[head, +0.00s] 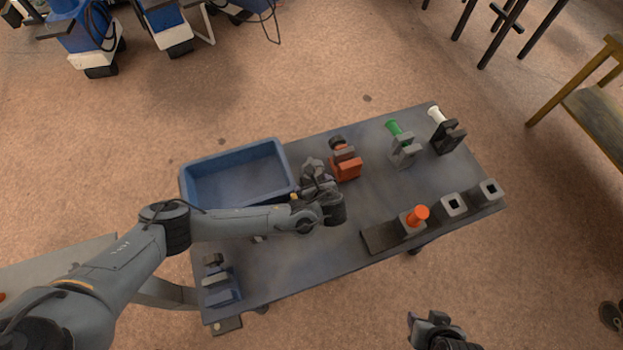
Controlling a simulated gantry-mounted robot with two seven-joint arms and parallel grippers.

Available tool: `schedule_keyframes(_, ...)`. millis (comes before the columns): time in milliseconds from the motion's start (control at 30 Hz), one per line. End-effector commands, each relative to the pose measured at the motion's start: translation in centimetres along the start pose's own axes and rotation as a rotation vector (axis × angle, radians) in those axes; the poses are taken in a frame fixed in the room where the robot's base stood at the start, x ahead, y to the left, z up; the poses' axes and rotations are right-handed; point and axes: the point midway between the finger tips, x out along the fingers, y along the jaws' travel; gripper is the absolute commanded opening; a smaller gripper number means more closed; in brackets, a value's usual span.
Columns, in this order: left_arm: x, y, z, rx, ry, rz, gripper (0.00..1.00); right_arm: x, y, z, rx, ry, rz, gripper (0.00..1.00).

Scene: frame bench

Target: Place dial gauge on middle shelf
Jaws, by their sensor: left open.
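I cannot pick out a dial gauge or a middle shelf for certain in the head view. My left gripper (318,172) is over the middle of the grey table (300,260), between the blue bin and the orange holder. It points away from me. It is open, and I see nothing held in it. The orange holder (346,165), with a dark round part on top, stands just right of the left gripper; contact cannot be told. My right gripper (432,325) is at the bottom edge, in front of the table, and its fingers are too unclear to read.
A blue bin (205,165), apparently empty, stands at the back left. Holders with a green peg (394,128) and a white peg (436,116) stand at back right. An orange peg (418,215) stands in a block row at front right. A dark blue holder (220,290) is front left.

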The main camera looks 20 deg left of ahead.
Motion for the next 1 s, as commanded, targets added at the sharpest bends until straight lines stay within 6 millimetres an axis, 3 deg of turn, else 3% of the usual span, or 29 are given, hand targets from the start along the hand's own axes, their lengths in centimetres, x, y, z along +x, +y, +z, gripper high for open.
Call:
schedule_keyframes(67,-0.02,-0.01,0.00,0.000,0.000,0.000,0.89,0.00,0.07,0.01,-0.003,0.000,0.002,0.43)
schedule_keyframes(633,-0.03,0.00,0.03,0.000,0.000,0.000,0.02,0.00,0.12,0.01,-0.005,0.000,0.004,0.43)
schedule_keyframes(1000,-0.28,-0.12,0.37,-0.003,-0.001,-0.002,0.00,-0.08,-0.05,-0.06,0.002,0.001,-0.002,0.43)
